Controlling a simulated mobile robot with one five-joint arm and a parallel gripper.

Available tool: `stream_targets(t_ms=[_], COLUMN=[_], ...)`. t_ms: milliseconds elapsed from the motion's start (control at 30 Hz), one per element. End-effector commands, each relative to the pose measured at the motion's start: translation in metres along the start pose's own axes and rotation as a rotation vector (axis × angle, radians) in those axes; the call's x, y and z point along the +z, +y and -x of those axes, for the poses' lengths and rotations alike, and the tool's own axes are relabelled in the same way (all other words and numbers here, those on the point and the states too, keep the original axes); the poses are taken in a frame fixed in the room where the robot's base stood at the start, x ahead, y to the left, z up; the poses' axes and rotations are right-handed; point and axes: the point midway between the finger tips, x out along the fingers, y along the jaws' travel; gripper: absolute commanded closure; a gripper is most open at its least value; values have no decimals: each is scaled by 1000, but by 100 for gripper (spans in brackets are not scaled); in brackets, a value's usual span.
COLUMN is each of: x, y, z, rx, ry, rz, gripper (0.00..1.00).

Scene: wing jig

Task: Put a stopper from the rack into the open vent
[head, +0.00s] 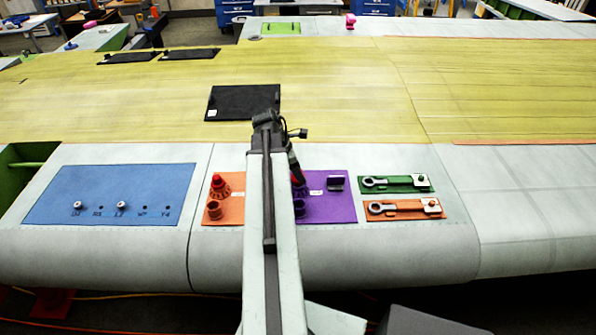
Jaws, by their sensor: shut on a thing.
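My gripper (294,170) is over the left edge of the purple panel (334,209), pointing down. It is shut on what looks like a stopper, mostly hidden by my arm; I cannot tell if the stopper touches the panel. A dark purple round fitting (299,208) is just below it in the picture, partly behind my arm. On the orange panel (236,207), a red-topped stopper (220,187) stands upright, with an open orange-brown round cup (214,212) in front. I cannot tell for certain which fitting is the vent or the rack.
A blue panel (130,180) at left has a row of small holes, two with white pegs. A dark bracket (336,183) stands on the purple panel. Green (396,184) and orange (404,209) tool trays lie right. A black plate (242,102) lies behind.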

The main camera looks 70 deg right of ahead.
Motion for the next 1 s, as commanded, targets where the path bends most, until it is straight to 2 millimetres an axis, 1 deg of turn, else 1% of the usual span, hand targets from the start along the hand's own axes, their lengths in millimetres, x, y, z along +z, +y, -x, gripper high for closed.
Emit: stream_targets(t_ms=[267,1000], x=[0,-5], y=[0,0], z=[0,-14], rx=[0,0], ry=[0,0], rz=[0,-1], gripper=[96,96])
